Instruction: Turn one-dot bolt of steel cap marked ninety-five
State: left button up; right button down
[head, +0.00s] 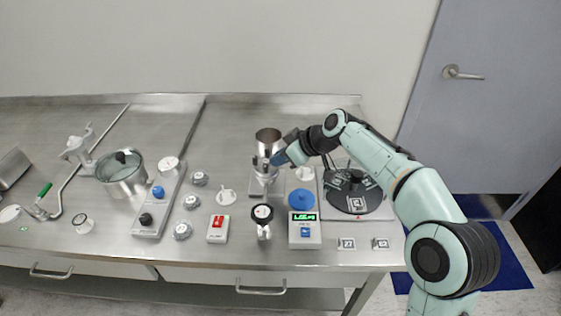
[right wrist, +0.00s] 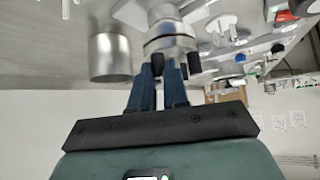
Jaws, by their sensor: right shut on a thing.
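A steel cylinder (head: 268,137), open at the top, stands upright on a narrow stand near the middle of the bench. My right gripper (head: 279,158) reaches it from the right. In the right wrist view my right gripper (right wrist: 174,66) is shut on a small part at the side of the steel body (right wrist: 172,47); the fingers hide most of that part. A separate steel cylinder shape (right wrist: 110,57) shows to the left there. No number ninety-five and no dots can be read on any bolt or cap. My left gripper is not in view.
A glass-lidded pot (head: 121,173) and a grey knob panel (head: 158,205) stand to the left. Several small steel knobs, including one (head: 191,202), lie between. In front are a red-switch box (head: 218,229), a dial gauge (head: 262,213) and a green-display box (head: 304,231). A black round plate (head: 352,203) is at right.

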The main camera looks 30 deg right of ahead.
jog(key=shift+m+h, duration=0.3)
jog(key=shift+m, duration=0.2)
jog(key=c, duration=1.4)
grip_release()
jog(key=shift+s+r, duration=0.1)
jog(key=v, duration=1.3)
jog(key=shift+s+p, duration=0.2)
jog(key=shift+p, duration=0.1)
jog(key=shift+d, duration=0.1)
